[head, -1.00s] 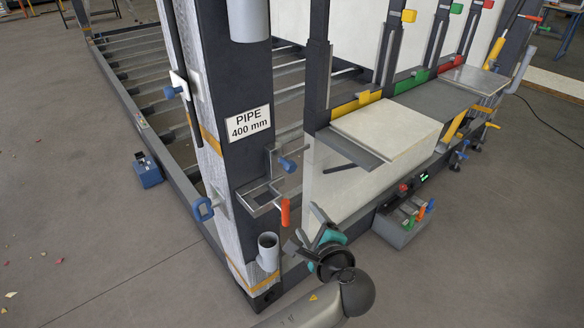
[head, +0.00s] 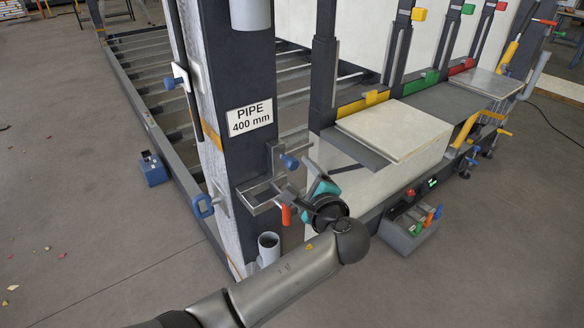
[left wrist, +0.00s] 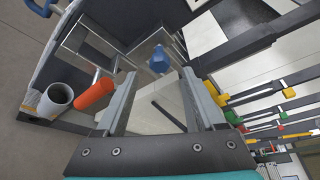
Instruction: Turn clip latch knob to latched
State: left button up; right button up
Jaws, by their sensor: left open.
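A blue knob (head: 289,162) sticks out of a metal plate on the dark post, below the "PIPE 400 mm" sign; the left wrist view shows it too (left wrist: 158,60). A second blue knob (head: 170,83) sits on a white bracket higher on the post's left side. I cannot tell from the pictures which one is the clip latch knob. My left gripper (head: 302,179) is open and empty, just right of and below the first knob. In the left wrist view, this knob lies just beyond and between the fingertips (left wrist: 160,78), apart from them. My right gripper is not in view.
A metal bracket frame (head: 257,193) with a red handle (head: 286,214) is close beside my left gripper. A grey pipe cup (head: 269,247) stands below it. A pale block (head: 395,130) lies to the right. A blue ring handle (head: 202,206) juts out left.

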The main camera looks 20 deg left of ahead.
aim_at(293, 166)
pick_arm(q)
jog(key=b+x, duration=0.1)
jog(key=x, duration=0.4)
jog(key=shift+s+b, duration=0.1)
jog(key=shift+b, duration=0.25)
jog(key=shift+b+x, duration=0.4)
jog(key=shift+x, duration=0.7)
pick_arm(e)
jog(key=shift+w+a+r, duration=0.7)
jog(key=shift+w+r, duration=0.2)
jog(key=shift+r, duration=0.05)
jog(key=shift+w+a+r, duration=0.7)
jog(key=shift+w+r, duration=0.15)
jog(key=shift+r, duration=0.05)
pick_arm(q)
grip_shut()
